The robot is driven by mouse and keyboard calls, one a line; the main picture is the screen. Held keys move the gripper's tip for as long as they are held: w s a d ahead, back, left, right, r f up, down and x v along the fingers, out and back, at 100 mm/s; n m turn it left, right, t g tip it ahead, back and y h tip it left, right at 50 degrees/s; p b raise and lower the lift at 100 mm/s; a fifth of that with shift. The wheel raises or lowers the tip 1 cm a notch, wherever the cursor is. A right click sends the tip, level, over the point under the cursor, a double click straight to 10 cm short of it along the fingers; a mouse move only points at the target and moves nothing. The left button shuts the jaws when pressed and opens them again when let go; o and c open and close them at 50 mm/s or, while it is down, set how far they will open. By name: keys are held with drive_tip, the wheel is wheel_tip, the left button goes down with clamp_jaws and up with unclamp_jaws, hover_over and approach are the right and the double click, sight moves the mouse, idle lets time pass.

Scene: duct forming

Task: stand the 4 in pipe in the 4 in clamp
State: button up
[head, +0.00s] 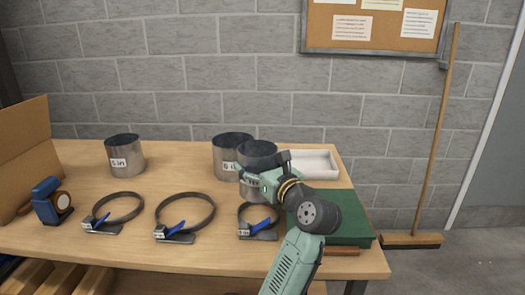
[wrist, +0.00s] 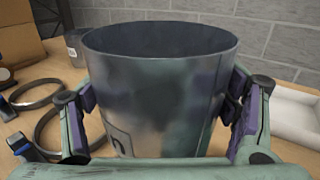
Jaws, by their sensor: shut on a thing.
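The held pipe (head: 257,153) is an upright grey metal cylinder, with its label partly hidden behind my gripper; I take it for the 4 in pipe. In the wrist view the pipe (wrist: 160,90) fills the middle, its open rim up. My gripper (head: 266,176) is shut on it, with a finger pad on each side. The rightmost clamp (head: 241,217), the smallest ring, lies on the table with a blue lever, just below the pipe in the head view. Its label is too small to read. The pipe's lower end is partly hidden, and its height above the ring is unclear.
Two larger clamps (head: 143,205) (head: 213,212) lie to the left. A 5 in pipe (head: 125,153) and another pipe (head: 226,155) stand behind. A blue tool (head: 48,198) stands far left.

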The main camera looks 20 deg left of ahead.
drive_tip(key=shift+f+b, duration=3.25)
drive_tip(key=shift+f, duration=1)
drive_tip(key=o, duration=1.2)
drive_tip(key=shift+o, duration=0.2)
drive_tip(key=v, duration=1.2)
